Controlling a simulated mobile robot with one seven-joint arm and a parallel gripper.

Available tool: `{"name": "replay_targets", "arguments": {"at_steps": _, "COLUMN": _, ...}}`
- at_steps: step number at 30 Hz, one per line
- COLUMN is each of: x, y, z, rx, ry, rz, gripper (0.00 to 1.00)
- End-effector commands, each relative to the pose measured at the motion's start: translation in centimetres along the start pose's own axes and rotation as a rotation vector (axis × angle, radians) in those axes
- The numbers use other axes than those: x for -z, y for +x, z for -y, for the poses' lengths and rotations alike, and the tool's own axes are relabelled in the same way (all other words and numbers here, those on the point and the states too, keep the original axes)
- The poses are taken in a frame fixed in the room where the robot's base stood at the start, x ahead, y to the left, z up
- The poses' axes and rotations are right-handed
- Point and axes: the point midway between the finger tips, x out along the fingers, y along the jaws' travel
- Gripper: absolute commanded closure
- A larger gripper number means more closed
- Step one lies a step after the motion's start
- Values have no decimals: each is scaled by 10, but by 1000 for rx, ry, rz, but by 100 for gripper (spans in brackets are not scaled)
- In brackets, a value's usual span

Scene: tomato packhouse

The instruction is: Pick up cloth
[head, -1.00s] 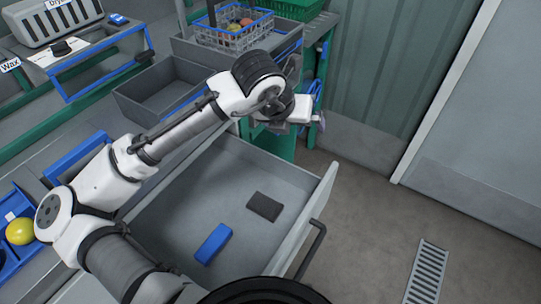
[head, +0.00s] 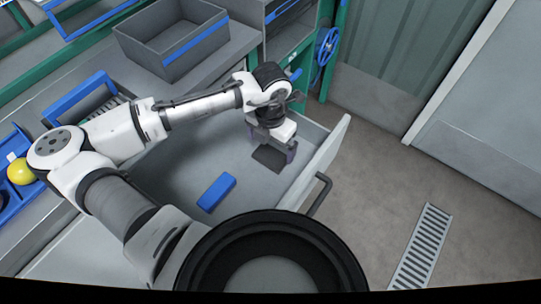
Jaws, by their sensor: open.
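The cloth, a dark grey flat rectangle (head: 267,160), lies on the floor of the open drawer (head: 185,172), toward its far right part. My gripper (head: 273,150) points down over the cloth and covers its far part. The gripper is open, with a finger at each side of the cloth. I cannot tell whether the fingers touch the cloth or the drawer floor.
A blue block (head: 216,192) lies in the drawer, left of and nearer than the cloth. The drawer's front wall (head: 322,165) and dark handle (head: 319,194) stand close to the gripper's right. A grey bin (head: 165,45) sits on the counter behind. The floor at right is clear apart from a grate (head: 422,245).

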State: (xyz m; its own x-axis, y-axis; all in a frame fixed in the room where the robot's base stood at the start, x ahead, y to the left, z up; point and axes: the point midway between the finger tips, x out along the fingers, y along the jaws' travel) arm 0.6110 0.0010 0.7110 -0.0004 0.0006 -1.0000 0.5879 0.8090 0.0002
Motion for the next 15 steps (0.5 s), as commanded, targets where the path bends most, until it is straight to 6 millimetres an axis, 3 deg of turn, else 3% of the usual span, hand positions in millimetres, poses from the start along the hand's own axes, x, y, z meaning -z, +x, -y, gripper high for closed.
{"name": "replay_targets", "arguments": {"at_steps": 7, "x": 0, "y": 37, "z": -1, "rx": 2, "ry": 0, "rz": -1, "gripper": 0}}
{"name": "replay_targets", "arguments": {"at_steps": 15, "x": 0, "y": 46, "z": -1, "rx": 0, "ry": 0, "rz": 0, "gripper": 0}}
